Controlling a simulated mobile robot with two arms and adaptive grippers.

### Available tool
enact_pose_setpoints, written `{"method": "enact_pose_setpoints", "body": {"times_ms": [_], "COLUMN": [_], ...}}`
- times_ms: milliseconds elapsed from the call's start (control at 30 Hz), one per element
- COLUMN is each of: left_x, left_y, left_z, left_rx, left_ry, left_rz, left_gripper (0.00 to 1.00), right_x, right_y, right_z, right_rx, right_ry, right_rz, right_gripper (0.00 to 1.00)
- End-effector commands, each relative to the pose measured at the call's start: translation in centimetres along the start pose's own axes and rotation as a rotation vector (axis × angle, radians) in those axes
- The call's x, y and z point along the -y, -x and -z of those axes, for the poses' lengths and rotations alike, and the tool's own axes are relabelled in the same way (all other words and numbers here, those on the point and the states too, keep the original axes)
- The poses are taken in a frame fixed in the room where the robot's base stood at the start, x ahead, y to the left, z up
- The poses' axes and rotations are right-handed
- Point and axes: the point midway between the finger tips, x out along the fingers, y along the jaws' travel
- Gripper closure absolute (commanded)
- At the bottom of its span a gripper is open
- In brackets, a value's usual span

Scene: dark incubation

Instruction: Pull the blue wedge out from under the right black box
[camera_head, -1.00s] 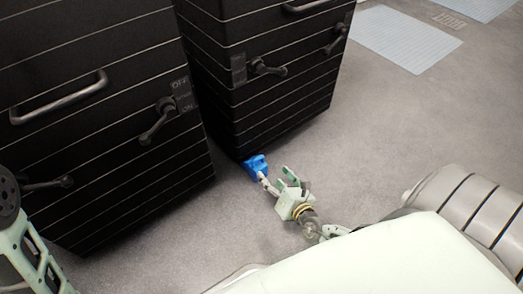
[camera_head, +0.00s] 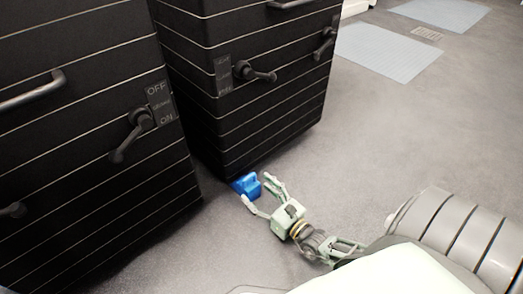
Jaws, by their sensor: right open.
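The blue wedge (camera_head: 247,186) sits on the floor at the near bottom corner of the right black box (camera_head: 262,105). Part of it appears to lie beneath the box, where I cannot see it. My right gripper (camera_head: 257,187) is open, with its two fingers pointing at the wedge. One finger is to the right of the wedge and the other is on its near side. I cannot tell whether either finger touches it. My left gripper is not in view.
Another black box (camera_head: 90,140), with a handle and levers, stands at the left, a narrow gap away from the right one. Levers stick out from the right box's face. The grey floor (camera_head: 370,140) is clear to the right. Pale floor panels (camera_head: 388,50) lie farther back.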

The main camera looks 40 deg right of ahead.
Motion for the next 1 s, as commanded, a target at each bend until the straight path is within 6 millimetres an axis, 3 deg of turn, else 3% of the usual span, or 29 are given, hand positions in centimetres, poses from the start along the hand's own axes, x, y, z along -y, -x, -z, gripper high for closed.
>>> {"method": "enact_pose_setpoints", "body": {"times_ms": [200,400,800,1000], "left_x": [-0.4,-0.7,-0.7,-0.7], "left_y": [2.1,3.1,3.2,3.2], "left_z": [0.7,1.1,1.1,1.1], "left_rx": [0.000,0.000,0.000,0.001], "left_ry": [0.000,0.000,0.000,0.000], "left_rz": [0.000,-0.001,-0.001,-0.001], "left_gripper": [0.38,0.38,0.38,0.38], "right_x": [0.0,0.0,0.0,0.0], "right_y": [-3.6,-5.8,-6.5,-6.5], "right_z": [0.3,0.2,0.0,0.0], "right_rx": [0.005,0.002,0.000,0.000], "right_ry": [-0.002,-0.002,-0.001,-0.001], "right_rz": [0.001,0.001,0.000,0.000], "right_gripper": [0.34,0.34,0.34,0.51]}}
